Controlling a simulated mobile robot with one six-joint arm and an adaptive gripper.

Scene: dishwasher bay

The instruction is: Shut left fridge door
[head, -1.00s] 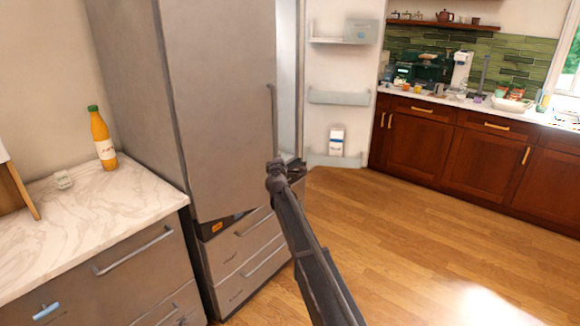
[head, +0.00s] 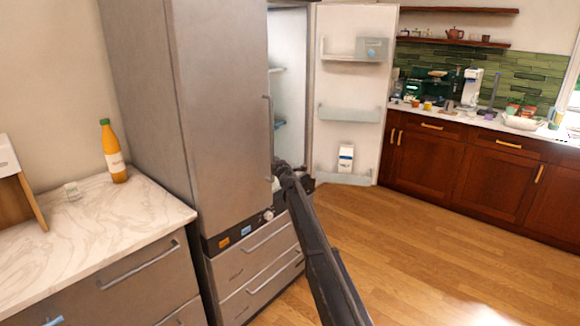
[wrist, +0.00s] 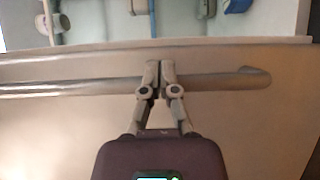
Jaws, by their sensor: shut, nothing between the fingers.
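The left fridge door (head: 222,110) is a tall grey panel, almost in line with the fridge body; I cannot tell whether it is fully flush. Its long vertical handle (head: 271,130) is near its right edge. My gripper (head: 279,167) is at the lower part of that handle, seen small and dark in the head view. In the wrist view the closed fingertips (wrist: 160,68) overlap the handle bar (wrist: 215,80), pressed together with nothing held. Whether they touch the door is hidden.
The right fridge door (head: 350,90) stands wide open, with a carton (head: 346,158) on its lowest shelf. Drawers (head: 258,260) are below. A marble counter (head: 130,215) with an orange bottle (head: 113,152) is at left. Wooden floor (head: 430,240) is free at right.

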